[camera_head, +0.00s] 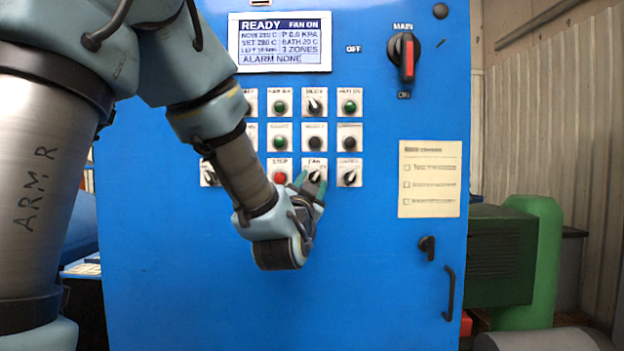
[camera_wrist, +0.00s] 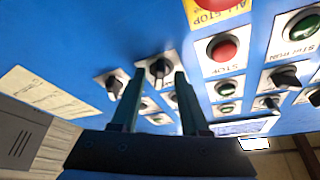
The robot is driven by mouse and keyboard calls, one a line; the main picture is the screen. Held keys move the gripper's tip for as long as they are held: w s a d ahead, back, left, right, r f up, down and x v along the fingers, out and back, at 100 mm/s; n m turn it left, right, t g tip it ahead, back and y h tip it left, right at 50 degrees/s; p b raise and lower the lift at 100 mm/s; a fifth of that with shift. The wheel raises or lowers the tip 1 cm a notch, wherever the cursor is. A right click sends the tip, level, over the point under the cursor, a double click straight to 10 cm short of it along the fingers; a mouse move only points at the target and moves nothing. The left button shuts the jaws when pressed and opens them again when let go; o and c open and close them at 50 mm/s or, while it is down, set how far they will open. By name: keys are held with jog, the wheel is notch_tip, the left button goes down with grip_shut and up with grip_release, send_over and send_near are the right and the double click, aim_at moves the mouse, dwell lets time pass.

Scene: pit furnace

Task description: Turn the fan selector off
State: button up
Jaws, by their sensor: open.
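The fan selector (camera_head: 315,174) is a black rotary knob on a white plate labelled FAN, low on the blue control panel. In the head view my gripper (camera_head: 311,187) is at this plate and partly covers it. In the wrist view the selector (camera_wrist: 159,69) shows between the tips of my two dark fingers (camera_wrist: 157,84). The fingers are open, one on each side of the knob, with a visible gap to it. I cannot tell how deep the tips reach around it. The display (camera_head: 280,42) reads READY and FAN ON.
The red stop button (camera_head: 279,177) is just left of the selector; another knob (camera_head: 349,175) is just right. Several green buttons and knobs sit above. The main switch (camera_head: 407,58) is at upper right. A paper checklist (camera_head: 429,179) and a door handle (camera_head: 449,293) are at right.

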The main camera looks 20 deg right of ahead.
grip_shut()
dwell(0.4)
